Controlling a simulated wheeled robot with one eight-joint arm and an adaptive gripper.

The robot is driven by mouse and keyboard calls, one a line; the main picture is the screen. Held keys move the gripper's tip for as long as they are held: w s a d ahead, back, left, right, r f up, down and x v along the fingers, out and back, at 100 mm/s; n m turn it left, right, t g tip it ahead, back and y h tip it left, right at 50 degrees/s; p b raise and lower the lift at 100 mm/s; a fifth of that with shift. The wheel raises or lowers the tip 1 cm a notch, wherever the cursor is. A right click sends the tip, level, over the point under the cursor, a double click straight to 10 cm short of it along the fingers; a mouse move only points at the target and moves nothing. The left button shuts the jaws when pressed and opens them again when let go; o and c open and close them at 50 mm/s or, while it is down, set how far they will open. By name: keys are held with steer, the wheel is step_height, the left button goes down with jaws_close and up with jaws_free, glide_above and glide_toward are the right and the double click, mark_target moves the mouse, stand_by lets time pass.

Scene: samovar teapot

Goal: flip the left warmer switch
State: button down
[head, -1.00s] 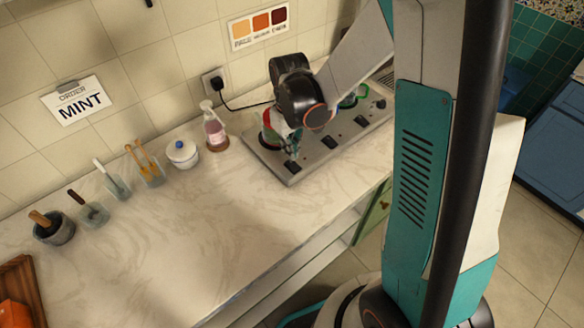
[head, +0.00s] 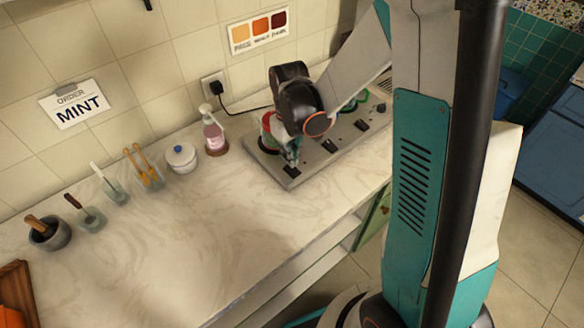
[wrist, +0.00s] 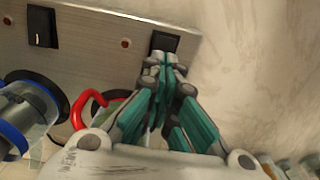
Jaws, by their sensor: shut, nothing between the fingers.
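The warmer (head: 312,157) is a long metal plate on the counter with a row of dark rocker switches along its front edge. The left warmer switch (head: 290,171) sits at the near left end of that row, and it also shows in the wrist view (wrist: 166,41) as a black rocker in a dark frame. My gripper (head: 291,162) is shut and empty, pointing down at this switch. In the wrist view, my fingertips (wrist: 164,60) overlap the switch's lower edge; I cannot tell whether they touch it. The fingers hide part of the rocker.
A vessel with a red handle (wrist: 92,106) stands close beside my fingers. A blue-rimmed vessel (wrist: 22,118) is at the left of the wrist view. Another switch (head: 330,145) lies farther right. A soap bottle (head: 213,134) and sugar pot (head: 181,157) stand left; the front counter is clear.

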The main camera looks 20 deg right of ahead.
mark_target(296, 182)
steer(key=shift+f+b, duration=0.95)
steer(key=shift+f, duration=0.15)
stand_by(1.1)
steer(key=shift+r, duration=0.2)
steer(key=shift+r+p, duration=2.4)
steer(key=shift+r, duration=0.95)
steer(key=shift+r, duration=0.2)
steer(key=s+r+m+t+b, duration=0.3)
steer(key=s+r+t, duration=0.4)
steer(key=s+r, duration=0.7)
steer(key=shift+s+m, duration=0.3)
steer(key=shift+s, duration=0.2)
